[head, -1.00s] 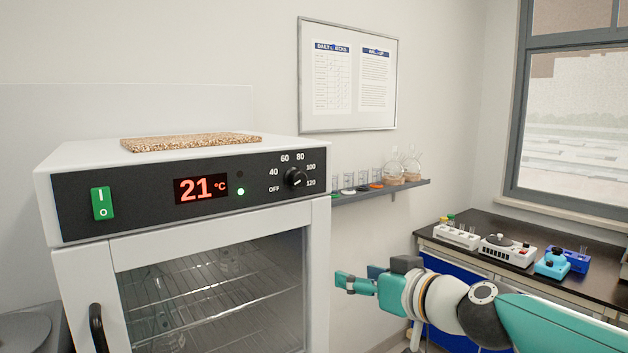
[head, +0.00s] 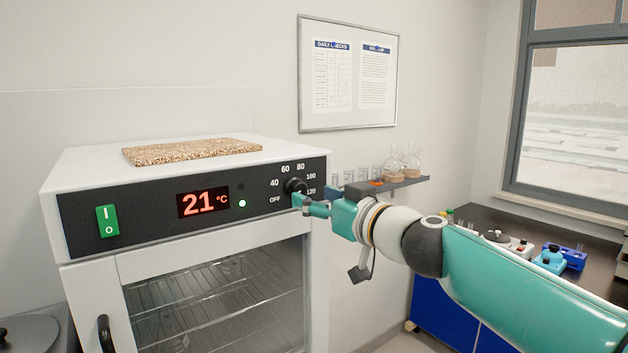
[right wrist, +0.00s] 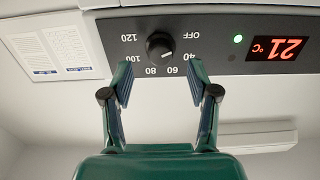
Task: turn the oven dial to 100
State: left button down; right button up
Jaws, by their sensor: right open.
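The oven (head: 180,165) is white with a black panel and a red display reading 21 °C. Its round black dial (head: 295,187) sits at the right end of the panel, within a scale from OFF to 120, and is partly covered by my gripper in the head view. The dial shows whole in the right wrist view (right wrist: 159,46), where the picture is upside down. My right gripper (right wrist: 158,72) is open, its two fingers apart on either side of the line to the dial. In the head view my right gripper (head: 300,205) is just below the dial. Contact cannot be told.
A cork-like mat (head: 192,151) lies on the oven top. A green power switch (head: 107,221) is at the panel's left. A wall shelf (head: 388,187) with glassware stands close behind my right arm. A dark bench (head: 485,225) with equipment is at the right.

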aim_at(302, 191)
jog(key=p+x, duration=0.2)
jog(key=x, duration=0.3)
